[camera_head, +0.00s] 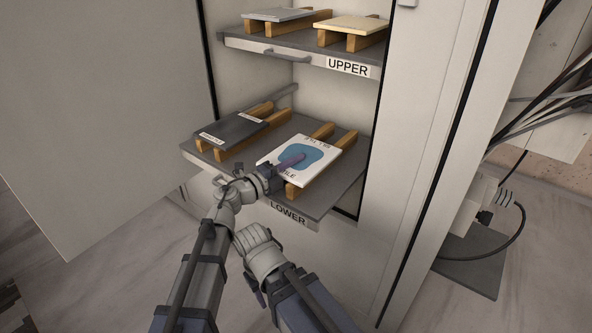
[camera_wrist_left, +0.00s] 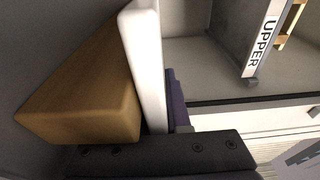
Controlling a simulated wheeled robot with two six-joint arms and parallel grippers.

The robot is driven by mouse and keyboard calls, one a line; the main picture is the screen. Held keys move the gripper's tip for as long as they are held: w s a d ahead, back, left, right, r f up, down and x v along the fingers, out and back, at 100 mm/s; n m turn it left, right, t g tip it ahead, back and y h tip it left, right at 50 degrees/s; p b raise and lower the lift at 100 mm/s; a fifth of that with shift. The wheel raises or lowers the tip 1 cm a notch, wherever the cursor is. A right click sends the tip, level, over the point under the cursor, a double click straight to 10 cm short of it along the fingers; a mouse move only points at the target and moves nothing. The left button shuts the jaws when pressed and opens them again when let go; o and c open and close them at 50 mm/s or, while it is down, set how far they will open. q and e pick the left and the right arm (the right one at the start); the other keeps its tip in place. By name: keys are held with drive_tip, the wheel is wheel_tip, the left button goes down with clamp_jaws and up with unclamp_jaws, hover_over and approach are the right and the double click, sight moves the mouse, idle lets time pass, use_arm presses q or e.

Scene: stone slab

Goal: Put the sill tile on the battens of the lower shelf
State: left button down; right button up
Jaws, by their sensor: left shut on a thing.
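The sill tile (camera_head: 278,146), white with a blue patch and dark lettering, is at the right of the lower shelf (camera_head: 336,190), over two wooden battens (camera_head: 346,142). In the left wrist view the tile (camera_wrist_left: 147,60) shows edge-on along a batten (camera_wrist_left: 90,95), with no clear gap between them. My left gripper (camera_head: 290,160) is shut on the tile's front edge, with a purple finger (camera_wrist_left: 176,100) over its top face. The lower finger is hidden. My right gripper is mostly hidden below its wrist, near the bottom middle; its jaws cannot be made out.
A dark slab (camera_head: 232,130) lies on battens at the left of the lower shelf. The upper shelf (camera_head: 300,44) holds a grey slab (camera_head: 278,15) and a cream slab (camera_head: 352,24) on battens. The cabinet's open door (camera_head: 90,120) stands at the left. Cables hang at the right.

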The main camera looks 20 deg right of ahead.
use_arm(q)
drive_tip(key=shift+r, duration=0.1)
drive_tip(key=shift+f, duration=0.25)
drive_tip(key=c, duration=0.9)
unclamp_jaws()
drive_tip(key=shift+r, duration=0.1)
drive_tip(key=shift+r, duration=0.2)
drive_tip(key=v, duration=1.2)
